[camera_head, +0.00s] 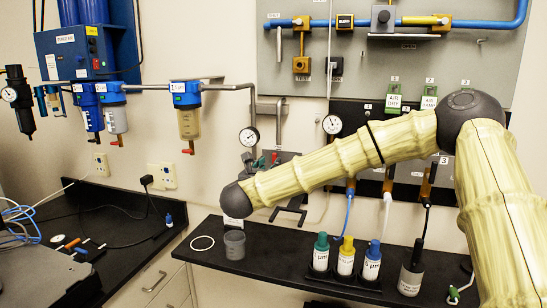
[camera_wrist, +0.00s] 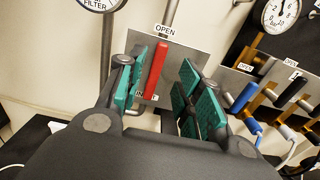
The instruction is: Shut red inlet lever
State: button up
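The red inlet lever (camera_wrist: 157,70) stands nearly upright on a grey plate (camera_wrist: 180,62) in the wrist view. An OPEN label is above its top end, and a partly hidden label is at its lower end. My gripper (camera_wrist: 164,74) is open, with a teal-padded finger on each side of the lever. The lever appears nearer the left finger; I cannot tell whether they touch. In the head view, a small red part (camera_head: 274,157), apparently the lever, shows beyond the dark end of my arm, with a bit of teal from my gripper (camera_head: 255,162) beside it.
A round gauge (camera_head: 249,137) hangs just above the lever area, with another gauge (camera_head: 332,124) to its right. Other valves with black, blue and white handles sit right of the lever (camera_wrist: 265,100). Bottles (camera_head: 346,257) and a grey cup (camera_head: 235,244) stand on the black bench below.

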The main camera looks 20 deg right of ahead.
aim_at(274, 160)
jog(key=p+x, duration=0.2)
jog(key=x, duration=0.4)
jog(key=shift+r, duration=0.1)
jog(key=shift+w+d+p, duration=0.2)
jog(key=shift+w+p, duration=0.1)
jog(key=shift+w, duration=0.05)
grip_shut()
